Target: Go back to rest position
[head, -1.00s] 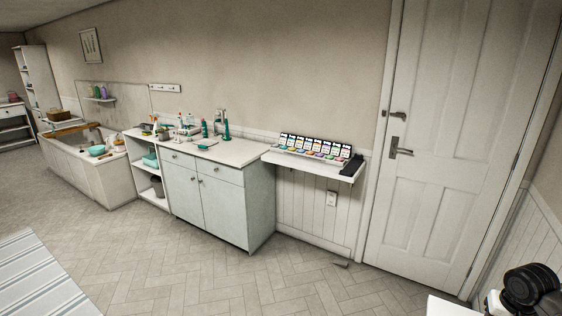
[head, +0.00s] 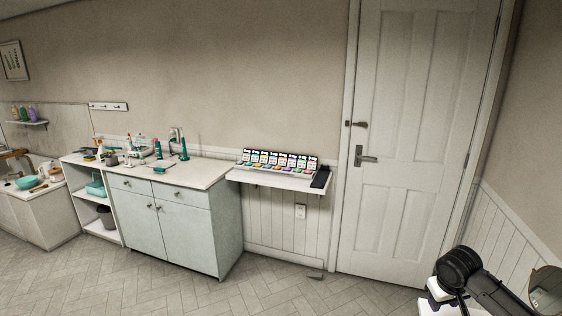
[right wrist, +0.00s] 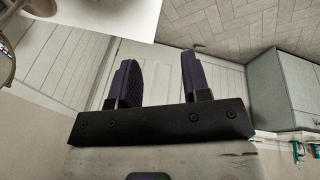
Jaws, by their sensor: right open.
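My right gripper (right wrist: 157,62) shows in the right wrist view with its two dark purple fingers apart. Nothing is between them; the door panel and floor show behind. In the head view, dark rounded parts of what looks like my right arm (head: 460,270) stand at the lower right, and its fingertips cannot be made out there. My left gripper is in neither view now.
A white surface corner (right wrist: 95,12) lies near the gripper in the right wrist view. A pale cabinet (head: 165,222), a wall shelf (head: 275,181) with colour pots and a closed white door (head: 405,200) line the wall. A round mirror (head: 547,291) is at lower right. The floor before the cabinet is clear.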

